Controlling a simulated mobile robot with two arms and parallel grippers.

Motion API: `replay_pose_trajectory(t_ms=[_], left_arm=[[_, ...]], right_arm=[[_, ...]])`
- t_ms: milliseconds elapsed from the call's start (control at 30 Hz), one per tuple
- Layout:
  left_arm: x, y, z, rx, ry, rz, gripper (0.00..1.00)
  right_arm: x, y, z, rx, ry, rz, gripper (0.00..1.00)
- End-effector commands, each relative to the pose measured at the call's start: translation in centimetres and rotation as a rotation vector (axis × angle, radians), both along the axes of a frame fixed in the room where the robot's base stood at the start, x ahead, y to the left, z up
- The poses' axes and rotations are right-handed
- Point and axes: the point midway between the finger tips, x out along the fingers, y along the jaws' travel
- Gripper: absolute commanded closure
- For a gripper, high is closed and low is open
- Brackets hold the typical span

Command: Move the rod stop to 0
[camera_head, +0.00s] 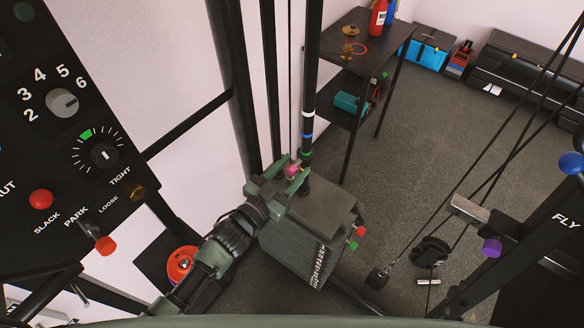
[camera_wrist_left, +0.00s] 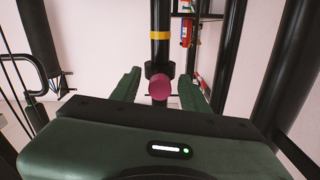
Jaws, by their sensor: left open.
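A vertical black rod (camera_head: 311,62) carries white, blue and green bands in the head view; a yellow band shows on the rod (camera_wrist_left: 160,18) in the left wrist view. The rod stop is a black collar (camera_wrist_left: 159,69) with a round pink knob (camera_wrist_left: 159,87), just below that yellow band. The knob also shows in the head view (camera_head: 292,170). My left gripper (camera_head: 291,174) is open, its fingers on either side of the knob, with visible gaps in the wrist view. Much of the collar is hidden in the head view. My right gripper is out of sight.
A dark ribbed block (camera_head: 300,245) stands below the gripper. A control panel (camera_head: 75,125) with dials and knobs is at the left. Black frame posts (camera_head: 236,85) stand close beside the rod. A shelf (camera_head: 355,50) is behind; open floor (camera_head: 430,140) lies to the right.

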Motion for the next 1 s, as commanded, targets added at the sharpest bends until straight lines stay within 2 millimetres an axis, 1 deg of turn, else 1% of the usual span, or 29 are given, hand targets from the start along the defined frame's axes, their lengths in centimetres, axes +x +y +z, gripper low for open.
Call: replay_pose_trajectory(t_ms=[67, 100, 167, 200, 233, 1000], left_arm=[[-0.01, 0.01, 0.0, 0.0, 0.0, 0.0, 0.55], [-0.01, 0.01, 0.0, 0.0, 0.0, 0.0, 0.66], [-0.01, 0.02, 0.0, 0.0, 0.0, 0.0, 0.83], [-0.01, 0.02, 0.0, 0.0, 0.0, 0.0, 0.94], [-0.02, 0.03, 0.0, 0.0, 0.0, 0.0, 1.0], [-0.03, 0.05, -0.03, -0.001, 0.0, 0.001, 1.0]], right_arm=[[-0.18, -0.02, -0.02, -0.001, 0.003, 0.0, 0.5], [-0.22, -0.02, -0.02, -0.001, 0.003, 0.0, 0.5], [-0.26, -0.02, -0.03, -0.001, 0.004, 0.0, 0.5], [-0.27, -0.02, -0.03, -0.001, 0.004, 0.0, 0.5], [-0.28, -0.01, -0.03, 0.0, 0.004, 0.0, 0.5], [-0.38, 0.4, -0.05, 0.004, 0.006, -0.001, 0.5]])
